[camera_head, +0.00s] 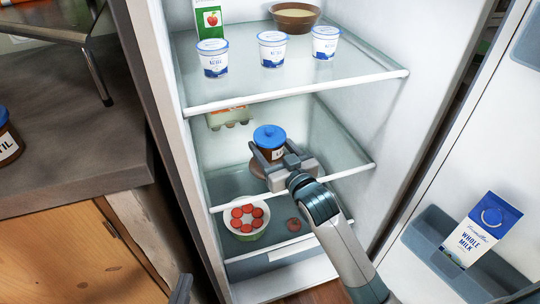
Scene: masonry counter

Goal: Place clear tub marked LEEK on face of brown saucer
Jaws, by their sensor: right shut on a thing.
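A clear tub with a blue lid (269,134), brown contents and a white label sits between the fingers of my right gripper (270,153), inside the open fridge. The label is too small and too covered to read. The gripper is shut on the tub, which is upright. A brown saucer (257,169) lies on the middle glass shelf, mostly hidden behind the gripper. The tub is over or on the saucer; I cannot tell whether they touch. A grey piece at the bottom edge seems to be my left gripper (182,289), mostly cut off.
White yogurt cups (272,50), a green carton (209,20) and a brown bowl (295,17) stand on the upper shelf. An egg carton (229,117) is behind. A bowl of red items (245,218) stands below. Milk (476,230) is in the door. A jar (8,138) stands on the counter.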

